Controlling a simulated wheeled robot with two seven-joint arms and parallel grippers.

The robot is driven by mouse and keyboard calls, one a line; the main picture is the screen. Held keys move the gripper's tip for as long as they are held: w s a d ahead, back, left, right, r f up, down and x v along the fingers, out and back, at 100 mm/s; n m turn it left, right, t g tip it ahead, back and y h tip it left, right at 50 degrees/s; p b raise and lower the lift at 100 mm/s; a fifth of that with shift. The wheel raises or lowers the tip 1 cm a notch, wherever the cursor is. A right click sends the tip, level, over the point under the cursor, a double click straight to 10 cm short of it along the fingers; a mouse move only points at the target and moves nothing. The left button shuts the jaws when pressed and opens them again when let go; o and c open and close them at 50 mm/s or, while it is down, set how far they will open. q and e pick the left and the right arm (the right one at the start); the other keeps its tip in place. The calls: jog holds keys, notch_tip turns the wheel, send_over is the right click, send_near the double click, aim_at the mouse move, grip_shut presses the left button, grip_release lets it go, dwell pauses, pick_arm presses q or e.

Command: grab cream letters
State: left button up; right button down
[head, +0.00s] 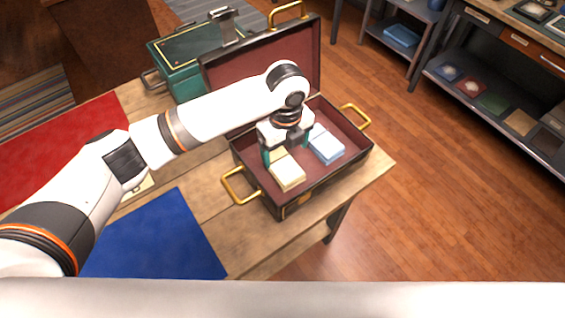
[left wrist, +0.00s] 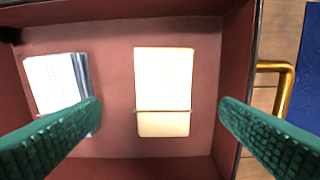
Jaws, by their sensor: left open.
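A tied stack of cream letters (head: 288,174) lies in the open dark case (head: 309,194), which has a red lining. In the left wrist view the cream letters (left wrist: 164,85) lie between the two green fingers, with a band across their lower part. My left gripper (head: 284,156) is over the case, pointing down. Its fingers (left wrist: 160,108) are open and apart from the cream stack on both sides. A blue-white stack of letters (head: 326,148) lies beside the cream stack; in the left wrist view the left finger overlaps its edge. My right gripper is out of view.
The case stands on a wooden table (head: 260,262) with its lid (head: 268,70) up and gold handles at its sides. A green box (head: 188,55) stands behind it. A blue mat (head: 160,240) and a red mat (head: 70,145) lie to the left. Shelves (head: 490,95) stand at right.

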aim_at(283, 164)
pick_arm(q)
jog(key=shift+w+a+f, duration=0.1)
jog(key=shift+f, duration=0.65)
notch_tip(283, 164, down, 4)
jog(key=shift+a+f+p, duration=0.15)
jog(key=shift+p, duration=0.6)
jog(key=shift+f, duration=0.45)
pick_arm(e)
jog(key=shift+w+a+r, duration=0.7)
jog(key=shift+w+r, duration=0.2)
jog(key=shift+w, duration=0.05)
pick_arm(q)
jog(key=c, duration=1.1)
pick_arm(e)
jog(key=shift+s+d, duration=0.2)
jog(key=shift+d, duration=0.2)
